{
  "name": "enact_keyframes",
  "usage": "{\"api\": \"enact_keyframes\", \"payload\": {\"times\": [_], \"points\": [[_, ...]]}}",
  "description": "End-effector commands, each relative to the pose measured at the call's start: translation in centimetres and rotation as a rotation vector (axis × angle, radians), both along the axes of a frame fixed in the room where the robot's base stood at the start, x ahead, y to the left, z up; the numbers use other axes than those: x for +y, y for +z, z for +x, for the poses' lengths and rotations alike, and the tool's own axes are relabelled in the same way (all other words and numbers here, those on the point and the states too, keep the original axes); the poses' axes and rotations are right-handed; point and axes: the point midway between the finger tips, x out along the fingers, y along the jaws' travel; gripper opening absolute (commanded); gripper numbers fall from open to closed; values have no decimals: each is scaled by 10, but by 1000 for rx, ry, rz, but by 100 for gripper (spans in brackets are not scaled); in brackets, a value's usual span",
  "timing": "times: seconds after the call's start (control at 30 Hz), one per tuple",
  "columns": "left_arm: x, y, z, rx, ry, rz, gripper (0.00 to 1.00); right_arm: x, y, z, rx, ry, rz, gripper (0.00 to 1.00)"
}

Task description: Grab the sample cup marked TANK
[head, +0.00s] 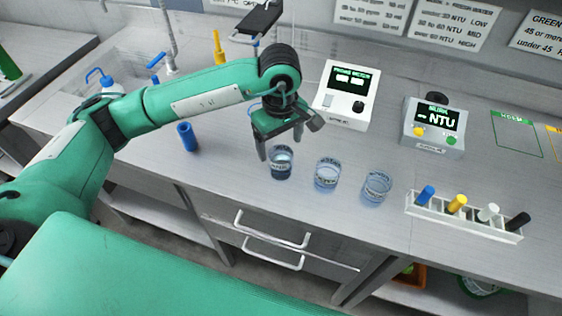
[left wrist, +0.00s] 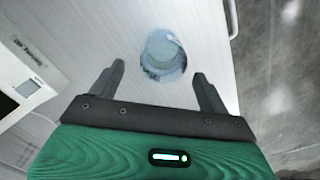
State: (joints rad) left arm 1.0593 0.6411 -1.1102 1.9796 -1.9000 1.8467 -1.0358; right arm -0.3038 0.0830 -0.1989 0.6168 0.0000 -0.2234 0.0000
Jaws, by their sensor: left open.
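Three clear sample cups stand in a row on the steel counter: a left cup (head: 281,167) with darker bluish contents, a middle cup (head: 327,175) and a right cup (head: 376,189). Each has a pale label band, too small to read, so I cannot tell which says TANK. My left gripper (head: 281,147) is open and empty, pointing down just above and behind the left cup. In the left wrist view one cup (left wrist: 163,52) shows beyond and between the open fingertips (left wrist: 158,70); its label is not legible. My right gripper is not in view.
Behind the cups stand a white meter (head: 345,98) and an NTU meter (head: 433,128). A white rack (head: 460,217) with colored vials is to the right. A blue cylinder (head: 187,137) stands left. The counter's front edge runs close before the cups.

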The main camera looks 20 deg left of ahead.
Motion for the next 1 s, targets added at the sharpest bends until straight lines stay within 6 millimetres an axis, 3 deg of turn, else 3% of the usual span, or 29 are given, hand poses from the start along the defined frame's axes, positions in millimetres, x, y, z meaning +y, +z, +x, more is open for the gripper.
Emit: {"api": "enact_keyframes", "payload": {"times": [0.1,0.3,0.7,1.0], "points": [[0,-18,-1,3,0,-1,79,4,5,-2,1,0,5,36],[-1,-30,-1,2,1,-1,79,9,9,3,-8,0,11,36],[-4,-76,-8,2,2,-2,79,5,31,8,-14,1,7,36],[-4,-81,-7,-1,1,-3,77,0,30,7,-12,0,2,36]]}}
